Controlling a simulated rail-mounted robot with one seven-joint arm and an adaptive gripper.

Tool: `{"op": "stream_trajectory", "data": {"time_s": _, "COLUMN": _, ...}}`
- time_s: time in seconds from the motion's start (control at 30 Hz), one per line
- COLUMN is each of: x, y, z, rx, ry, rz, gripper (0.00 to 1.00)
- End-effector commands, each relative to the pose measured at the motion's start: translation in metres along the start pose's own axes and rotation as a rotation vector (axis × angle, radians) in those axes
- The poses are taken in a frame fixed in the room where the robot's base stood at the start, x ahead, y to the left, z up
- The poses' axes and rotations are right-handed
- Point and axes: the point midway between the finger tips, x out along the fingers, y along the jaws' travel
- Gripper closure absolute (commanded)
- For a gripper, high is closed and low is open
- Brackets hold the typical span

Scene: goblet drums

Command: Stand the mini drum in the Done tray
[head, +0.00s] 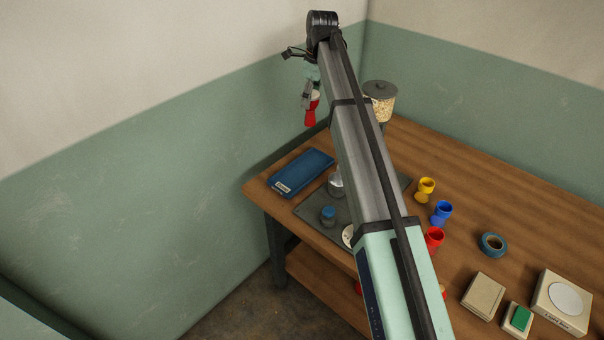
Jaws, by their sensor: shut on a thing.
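My gripper (306,98) is raised at the top middle of the head view, high and behind the table's far left corner. It is shut on a red goblet-shaped mini drum (311,113) with a pale top. The drum hangs roughly upright, clear of any surface. The blue tray (306,170) lies on the table's far left corner, lower in the picture than the drum. It has a white label on its front edge, too small to read surely. It looks empty.
Yellow (426,187), blue (441,212) and red (434,237) goblets stand right of my arm. A lidded jar (380,102) stands behind. A tape roll (492,244) and boxes (561,302) are at right.

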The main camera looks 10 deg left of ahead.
Motion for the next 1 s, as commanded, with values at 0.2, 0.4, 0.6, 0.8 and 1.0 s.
{"op": "stream_trajectory", "data": {"time_s": 0.2, "x": -0.005, "y": -0.018, "z": -0.007, "rx": 0.115, "ry": 0.002, "rz": -0.013, "gripper": 0.81}}
{"op": "stream_trajectory", "data": {"time_s": 0.4, "x": 0.035, "y": -0.016, "z": -0.014, "rx": 0.117, "ry": 0.004, "rz": -0.011, "gripper": 0.81}}
{"op": "stream_trajectory", "data": {"time_s": 0.6, "x": 0.084, "y": -0.016, "z": -0.019, "rx": 0.115, "ry": 0.004, "rz": -0.011, "gripper": 0.81}}
{"op": "stream_trajectory", "data": {"time_s": 0.8, "x": 0.124, "y": -0.017, "z": -0.024, "rx": 0.114, "ry": 0.003, "rz": -0.011, "gripper": 0.81}}
{"op": "stream_trajectory", "data": {"time_s": 1.0, "x": 0.142, "y": -0.018, "z": -0.025, "rx": 0.114, "ry": 0.002, "rz": -0.013, "gripper": 0.81}}
